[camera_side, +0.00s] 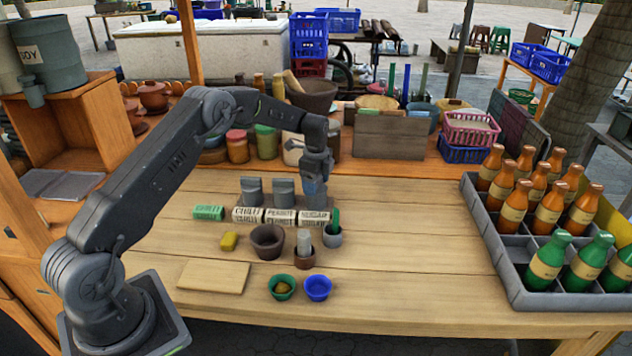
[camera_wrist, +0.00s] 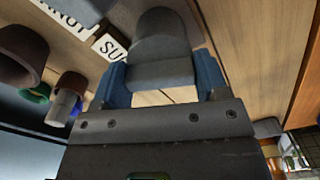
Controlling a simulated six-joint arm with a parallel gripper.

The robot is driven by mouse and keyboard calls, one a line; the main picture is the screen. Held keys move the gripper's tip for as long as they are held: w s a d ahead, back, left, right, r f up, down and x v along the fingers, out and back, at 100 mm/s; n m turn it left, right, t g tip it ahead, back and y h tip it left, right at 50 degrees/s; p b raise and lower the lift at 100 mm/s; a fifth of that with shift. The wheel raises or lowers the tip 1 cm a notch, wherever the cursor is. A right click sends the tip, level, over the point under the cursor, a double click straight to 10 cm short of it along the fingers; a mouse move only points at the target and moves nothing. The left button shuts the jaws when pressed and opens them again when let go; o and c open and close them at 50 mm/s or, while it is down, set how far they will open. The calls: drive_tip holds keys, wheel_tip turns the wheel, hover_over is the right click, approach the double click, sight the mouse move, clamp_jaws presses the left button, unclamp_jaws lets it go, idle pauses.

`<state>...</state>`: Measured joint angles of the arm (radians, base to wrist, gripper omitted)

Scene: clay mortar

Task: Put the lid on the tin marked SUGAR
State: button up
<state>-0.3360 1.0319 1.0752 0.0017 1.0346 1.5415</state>
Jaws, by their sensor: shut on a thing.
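Several grey tins stand in a row behind white name cards; the left (camera_side: 252,191) and middle (camera_side: 284,190) ones show clearly. The right card (camera_side: 314,217) reads SUGAR, and the wrist view shows its "SU" (camera_wrist: 109,46). My gripper (camera_side: 316,186) points down at the right end of the row, behind the SUGAR card. In the wrist view its blue fingers (camera_wrist: 162,76) are shut on a grey piece, apparently the lid (camera_wrist: 158,73). A rounded grey form lies beyond it. I cannot tell whether lid and tin touch.
A green box (camera_side: 208,212) lies left of the cards. A bottle crate (camera_side: 503,270) stands at right. The table between is clear.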

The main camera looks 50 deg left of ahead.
drive_tip(key=o, duration=1)
drive_tip(key=shift+o, duration=0.2)
drive_tip(key=shift+r, duration=3.5)
drive_tip(key=shift+r, duration=2.5)
drive_tip(key=c, duration=1.7)
